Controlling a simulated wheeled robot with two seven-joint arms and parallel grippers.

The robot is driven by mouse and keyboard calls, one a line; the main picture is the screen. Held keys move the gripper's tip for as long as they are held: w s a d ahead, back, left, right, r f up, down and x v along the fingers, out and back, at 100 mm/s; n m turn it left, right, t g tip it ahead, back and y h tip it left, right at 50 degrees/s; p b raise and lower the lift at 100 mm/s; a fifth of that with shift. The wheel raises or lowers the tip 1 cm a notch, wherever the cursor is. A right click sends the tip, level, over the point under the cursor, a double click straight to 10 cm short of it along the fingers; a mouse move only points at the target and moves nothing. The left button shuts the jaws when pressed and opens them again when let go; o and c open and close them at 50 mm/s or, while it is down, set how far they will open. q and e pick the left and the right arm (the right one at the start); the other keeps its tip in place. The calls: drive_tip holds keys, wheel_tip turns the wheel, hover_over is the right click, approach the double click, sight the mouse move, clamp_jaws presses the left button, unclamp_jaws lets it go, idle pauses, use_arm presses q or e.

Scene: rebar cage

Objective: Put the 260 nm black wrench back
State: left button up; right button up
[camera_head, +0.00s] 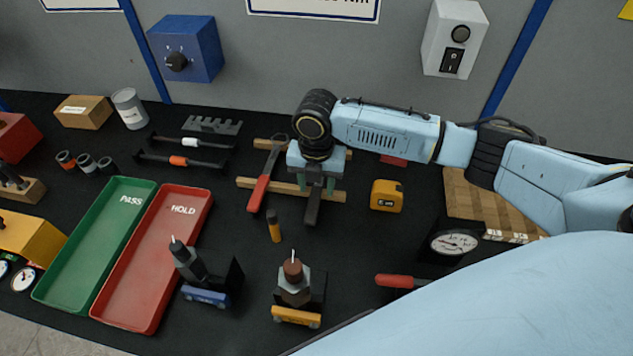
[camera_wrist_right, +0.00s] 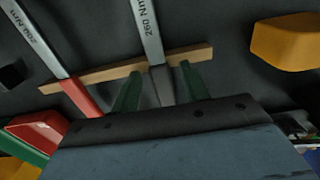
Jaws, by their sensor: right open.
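The black-handled wrench (camera_head: 312,208) lies below my right gripper, its handle end sticking out toward the front. In the right wrist view its grey shaft (camera_wrist_right: 147,35), marked 260 Nm, runs between my fingers and rests across a wooden strip. My right gripper (camera_head: 317,186) is open, with its green fingers (camera_wrist_right: 157,75) on either side of the wrench. The wrench head is hidden in the head view by my wrist. A red-handled wrench (camera_head: 260,190) lies just to the left, across the wooden strips (camera_head: 246,183). My left gripper is not in view.
A yellow box (camera_head: 387,196) stands right of the gripper. The red HOLD tray (camera_head: 150,265) and green PASS tray (camera_head: 95,245) lie at left. A gauge (camera_head: 454,243) and red handle (camera_head: 394,281) lie at right.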

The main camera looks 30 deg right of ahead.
sight(317, 189)
wheel_tip(317, 189, up, 12)
drive_tip(key=shift+r+p, duration=0.15)
drive_tip(key=shift+p, duration=0.2)
